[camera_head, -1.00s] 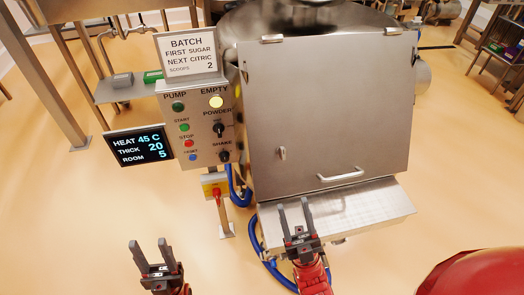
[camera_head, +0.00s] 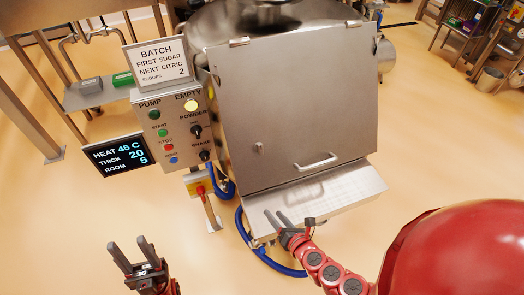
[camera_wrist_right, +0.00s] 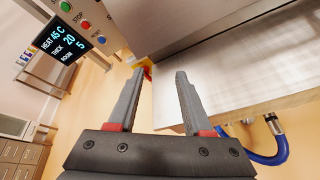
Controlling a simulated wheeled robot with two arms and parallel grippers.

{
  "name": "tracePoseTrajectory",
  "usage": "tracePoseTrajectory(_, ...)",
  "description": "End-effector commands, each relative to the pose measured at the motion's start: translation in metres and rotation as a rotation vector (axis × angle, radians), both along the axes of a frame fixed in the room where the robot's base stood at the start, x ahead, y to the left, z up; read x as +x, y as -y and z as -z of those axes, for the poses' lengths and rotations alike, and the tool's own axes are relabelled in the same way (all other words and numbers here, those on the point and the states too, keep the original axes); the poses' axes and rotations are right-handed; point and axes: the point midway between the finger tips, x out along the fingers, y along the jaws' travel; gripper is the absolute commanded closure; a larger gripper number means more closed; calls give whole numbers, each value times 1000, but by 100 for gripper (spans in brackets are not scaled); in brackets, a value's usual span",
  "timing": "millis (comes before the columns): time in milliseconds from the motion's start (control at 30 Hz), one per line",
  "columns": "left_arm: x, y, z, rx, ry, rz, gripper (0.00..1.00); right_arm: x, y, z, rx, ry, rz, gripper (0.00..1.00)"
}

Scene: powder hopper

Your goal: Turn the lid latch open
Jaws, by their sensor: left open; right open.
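The steel hopper lid (camera_head: 290,110) is closed and fills the middle of the head view. The small lid latch (camera_head: 259,147) sits on its lower left, left of the bar handle (camera_head: 317,162). My right gripper (camera_head: 277,216) is open and empty at the front left of the steel shelf, below the latch and apart from it. In the right wrist view the open fingers (camera_wrist_right: 157,95) have nothing between them; the latch is not in that view. My left gripper (camera_head: 132,252) is open and empty over the floor at the lower left.
A steel shelf (camera_head: 325,198) juts out below the lid. The control panel (camera_head: 180,130) with buttons and knobs stands left of the lid, with a display (camera_head: 118,155) and a batch sign (camera_head: 158,62). Blue hoses (camera_head: 243,232) run below. The floor in front is free.

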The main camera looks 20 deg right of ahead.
Motion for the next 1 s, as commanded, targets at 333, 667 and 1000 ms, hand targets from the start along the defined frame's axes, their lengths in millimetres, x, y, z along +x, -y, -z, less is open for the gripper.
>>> tracePoseTrajectory(333,0,0,0,0,0,0,50,9,19,-106,-588,401,25,50)
tracePoseTrajectory(667,0,0,-4,0,0,0,50,54,19,-116,-606,425,38,50)
tracePoseTrajectory(1000,0,0,-18,0,0,0,50,128,16,-114,-604,418,35,50)
